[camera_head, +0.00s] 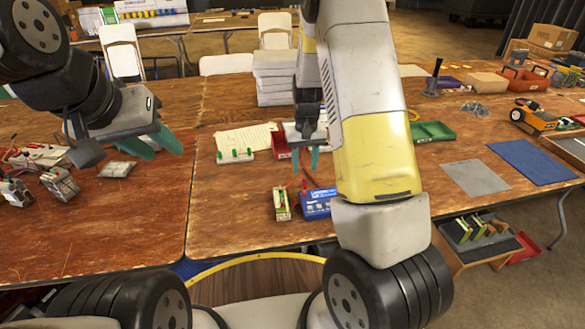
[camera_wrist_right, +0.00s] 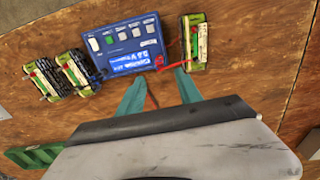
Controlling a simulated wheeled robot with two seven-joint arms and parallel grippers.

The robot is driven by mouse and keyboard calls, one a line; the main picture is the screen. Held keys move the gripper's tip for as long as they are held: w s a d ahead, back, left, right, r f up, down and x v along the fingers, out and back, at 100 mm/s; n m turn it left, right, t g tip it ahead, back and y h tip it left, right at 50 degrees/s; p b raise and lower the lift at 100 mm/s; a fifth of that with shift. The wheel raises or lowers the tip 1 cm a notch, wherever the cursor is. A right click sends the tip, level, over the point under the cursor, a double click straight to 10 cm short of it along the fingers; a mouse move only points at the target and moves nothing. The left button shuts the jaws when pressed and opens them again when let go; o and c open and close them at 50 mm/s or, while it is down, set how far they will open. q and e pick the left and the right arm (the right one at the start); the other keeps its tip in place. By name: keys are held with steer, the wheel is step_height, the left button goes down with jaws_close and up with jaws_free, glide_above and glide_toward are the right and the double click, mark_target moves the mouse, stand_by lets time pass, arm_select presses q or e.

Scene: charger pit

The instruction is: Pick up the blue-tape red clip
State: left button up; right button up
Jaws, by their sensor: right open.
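A small red clip (camera_wrist_right: 160,62) lies at the edge of the blue charger (camera_wrist_right: 122,45), beside a battery pack (camera_wrist_right: 193,42); I cannot make out blue tape on it. In the head view, red shows (camera_head: 304,184) by the charger (camera_head: 320,203) and the battery pack (camera_head: 281,204). My right gripper (camera_wrist_right: 160,80) is open and empty above the table, its teal fingertips on either side of the red clip in the wrist view; it also shows in the head view (camera_head: 305,163). My left gripper (camera_head: 166,154) is open and empty above the left table.
Two more battery packs (camera_wrist_right: 58,76) lie beside the charger in the wrist view; my right arm hides that area in the head view. A red bin (camera_head: 280,146), a green tray (camera_head: 432,132) and a blue mat (camera_head: 532,161) are on the table.

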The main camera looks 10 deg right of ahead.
mark_target(305, 180)
steer(key=f, duration=0.6)
steer(key=shift+s+f, duration=0.3)
jaws_close()
